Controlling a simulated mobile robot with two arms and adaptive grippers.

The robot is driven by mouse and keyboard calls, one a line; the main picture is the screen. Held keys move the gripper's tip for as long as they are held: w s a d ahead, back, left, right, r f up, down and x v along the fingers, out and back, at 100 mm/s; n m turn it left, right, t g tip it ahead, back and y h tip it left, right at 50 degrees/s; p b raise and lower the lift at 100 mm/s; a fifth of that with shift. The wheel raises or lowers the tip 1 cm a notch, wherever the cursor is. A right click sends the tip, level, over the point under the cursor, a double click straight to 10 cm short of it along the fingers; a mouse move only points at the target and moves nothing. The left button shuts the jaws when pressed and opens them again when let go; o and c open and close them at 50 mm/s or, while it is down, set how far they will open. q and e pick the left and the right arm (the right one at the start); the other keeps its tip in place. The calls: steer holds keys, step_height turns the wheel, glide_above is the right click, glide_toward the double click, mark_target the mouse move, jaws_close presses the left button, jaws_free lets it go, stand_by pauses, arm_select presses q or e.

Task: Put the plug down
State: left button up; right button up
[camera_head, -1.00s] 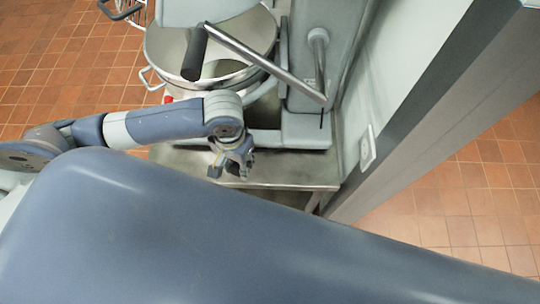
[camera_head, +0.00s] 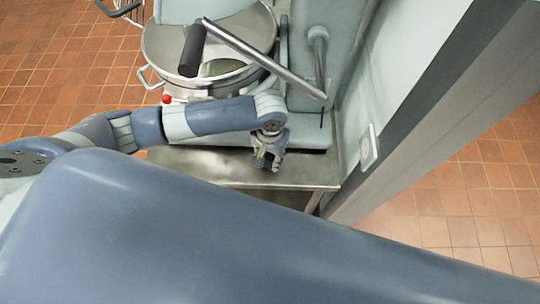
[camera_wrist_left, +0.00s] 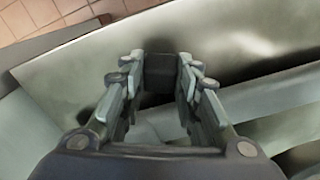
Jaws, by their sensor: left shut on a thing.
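My left gripper (camera_head: 268,160) hangs over the metal table (camera_head: 205,168), close to the base of the grey machine. In the left wrist view, the left gripper (camera_wrist_left: 160,75) has its fingers shut on a dark, block-shaped plug (camera_wrist_left: 159,72), held between the fingertips. A gap to the tabletop is hard to judge. My right gripper is not in view.
A wall outlet (camera_head: 369,146) sits on the pale wall right of the table. A large steel kettle (camera_head: 163,50) and the grey machine (camera_head: 345,50) with a black-handled lever (camera_head: 194,48) stand behind. The table's front strip is bare.

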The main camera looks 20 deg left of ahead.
mark_target(270, 159)
arm_select(q)
steer(key=shift+f, duration=0.1)
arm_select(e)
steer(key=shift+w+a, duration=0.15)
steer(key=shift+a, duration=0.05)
arm_select(q)
steer(key=shift+f, duration=0.1)
steer(key=o, duration=1.2)
steer(key=shift+f, duration=0.15)
steer(key=shift+c, duration=0.2)
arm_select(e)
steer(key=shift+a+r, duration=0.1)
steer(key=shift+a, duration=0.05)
arm_select(q)
steer(key=shift+w+r, duration=0.1)
steer(key=shift+r, duration=0.25)
step_height(270, 159, up, 8)
steer(key=shift+f+p, duration=0.25)
steer(key=shift+p, duration=0.25)
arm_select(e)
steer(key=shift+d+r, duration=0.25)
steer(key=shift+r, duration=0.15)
